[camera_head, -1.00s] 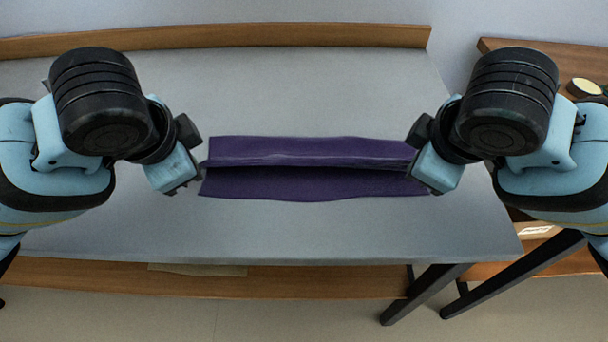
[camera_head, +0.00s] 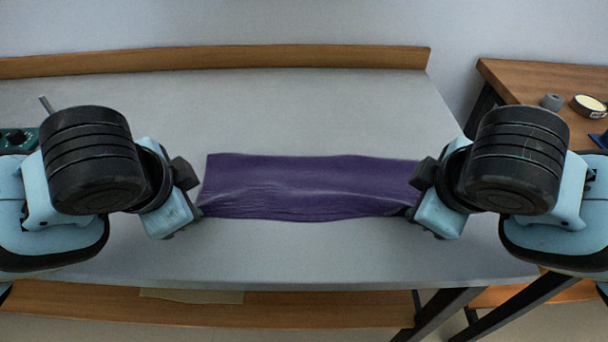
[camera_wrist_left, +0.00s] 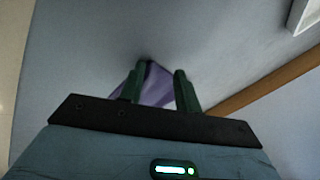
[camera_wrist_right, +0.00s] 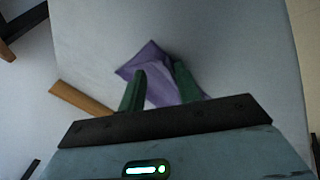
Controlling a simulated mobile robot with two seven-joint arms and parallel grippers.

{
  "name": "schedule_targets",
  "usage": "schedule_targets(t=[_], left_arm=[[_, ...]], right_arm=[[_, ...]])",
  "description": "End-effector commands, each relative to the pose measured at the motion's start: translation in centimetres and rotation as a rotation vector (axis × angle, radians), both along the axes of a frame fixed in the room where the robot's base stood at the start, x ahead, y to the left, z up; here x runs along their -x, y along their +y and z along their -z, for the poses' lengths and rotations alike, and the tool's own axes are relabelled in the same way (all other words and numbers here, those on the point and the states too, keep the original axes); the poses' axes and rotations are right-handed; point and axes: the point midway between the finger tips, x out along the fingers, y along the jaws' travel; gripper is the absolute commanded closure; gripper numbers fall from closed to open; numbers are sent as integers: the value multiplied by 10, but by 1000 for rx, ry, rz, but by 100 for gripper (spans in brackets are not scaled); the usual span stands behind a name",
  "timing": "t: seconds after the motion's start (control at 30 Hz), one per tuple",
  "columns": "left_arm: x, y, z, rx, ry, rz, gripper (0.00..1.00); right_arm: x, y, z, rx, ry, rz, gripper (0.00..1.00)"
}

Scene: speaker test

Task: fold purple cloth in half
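The purple cloth (camera_head: 305,187) lies as a wide, low strip across the middle of the grey table, with faint wrinkles and nearly matching edges along its near side. My left gripper (camera_head: 198,212) is at its near left corner and my right gripper (camera_head: 410,212) at its near right corner. In the left wrist view, the fingers (camera_wrist_left: 160,70) stand apart with cloth (camera_wrist_left: 157,88) visible between them. In the right wrist view, the fingers (camera_wrist_right: 159,70) are also apart, with a cloth corner (camera_wrist_right: 150,58) beyond and between them. Whether the fingertips touch the cloth is unclear.
The grey table (camera_head: 300,110) is bare around the cloth, with a wooden ledge (camera_head: 220,60) along its back. A wooden side table (camera_head: 540,80) at right holds a tape roll (camera_head: 588,105) and a small grey object (camera_head: 551,102). A teal item (camera_head: 14,138) shows at far left.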

Motion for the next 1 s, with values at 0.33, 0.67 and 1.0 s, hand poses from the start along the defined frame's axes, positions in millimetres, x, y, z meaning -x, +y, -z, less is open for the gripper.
schedule_targets(t=[0.33,0.67,1.0], left_arm=[[4,-2,-5,0,5,9,60],[25,-1,-46,-1,-1,6,60],[54,-1,-81,0,1,7,60]], right_arm=[[4,2,-5,0,5,-9,60],[25,1,-46,2,-1,-7,60],[54,1,-81,-1,0,-6,60]])
